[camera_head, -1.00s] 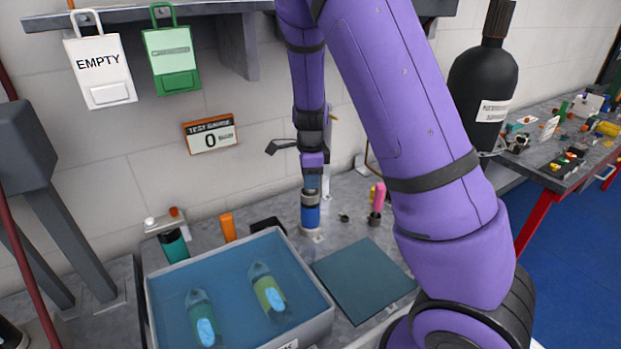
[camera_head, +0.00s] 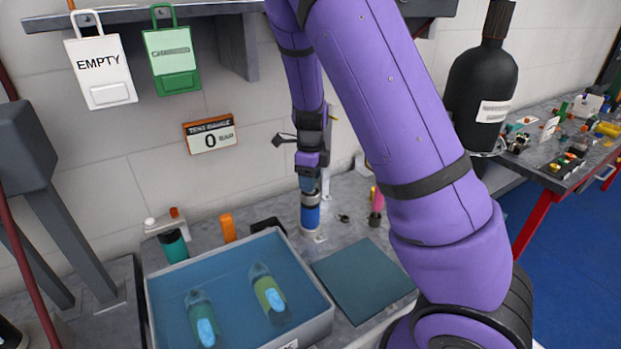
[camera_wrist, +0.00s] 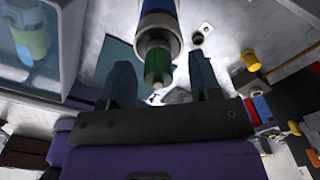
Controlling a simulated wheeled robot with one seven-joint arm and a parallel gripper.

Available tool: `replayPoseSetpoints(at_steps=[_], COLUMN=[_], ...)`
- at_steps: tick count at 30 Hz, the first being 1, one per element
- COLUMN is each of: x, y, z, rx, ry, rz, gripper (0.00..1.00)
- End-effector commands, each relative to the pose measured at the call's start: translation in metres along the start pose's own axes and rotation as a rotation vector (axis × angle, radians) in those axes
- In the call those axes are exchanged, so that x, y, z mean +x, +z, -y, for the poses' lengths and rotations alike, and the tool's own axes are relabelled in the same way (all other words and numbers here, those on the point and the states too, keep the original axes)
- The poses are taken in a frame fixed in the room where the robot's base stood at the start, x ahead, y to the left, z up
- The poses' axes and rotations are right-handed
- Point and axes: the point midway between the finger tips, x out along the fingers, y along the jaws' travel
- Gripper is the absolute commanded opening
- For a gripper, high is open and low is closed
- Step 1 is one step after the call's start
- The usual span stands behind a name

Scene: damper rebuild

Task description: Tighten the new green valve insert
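The green valve insert (camera_wrist: 157,66) shows in the wrist view, sitting in the silver end of the upright damper. The damper has a blue body (camera_head: 310,217) and stands on the bench in the head view; its blue body also shows in the wrist view (camera_wrist: 157,8). My gripper (camera_wrist: 160,78) is open. Its two fingers lie on either side of the green insert with a gap at each side. In the head view my gripper (camera_head: 308,181) is just above the damper's top, and the insert is hidden there.
A water tank (camera_head: 318,327) with two submerged bottle-like parts stands in front, beside a teal mat (camera_head: 363,280). A pink-handled tool (camera_head: 377,199) stands right of the damper. A black bottle (camera_head: 481,80) hangs at the right.

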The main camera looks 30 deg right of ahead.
Motion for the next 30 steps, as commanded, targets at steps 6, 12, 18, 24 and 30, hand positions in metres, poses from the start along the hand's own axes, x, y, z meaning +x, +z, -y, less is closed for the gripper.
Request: replayPoseSetpoints(at_steps=[6, 12, 18, 24, 30], x=[0.000, -0.017, -0.055, -0.088, -0.105], y=[0.000, 0.001, 0.001, 0.001, 0.000], z=[-0.001, -0.001, -0.001, -0.001, 0.000], rx=[-0.002, -0.004, -0.004, -0.003, -0.002], ry=[0.002, 0.000, 0.000, 0.000, 0.001], rz=[-0.002, 0.001, 0.003, 0.002, 0.000], gripper=[0.57, 0.57, 0.57, 0.57, 0.57])
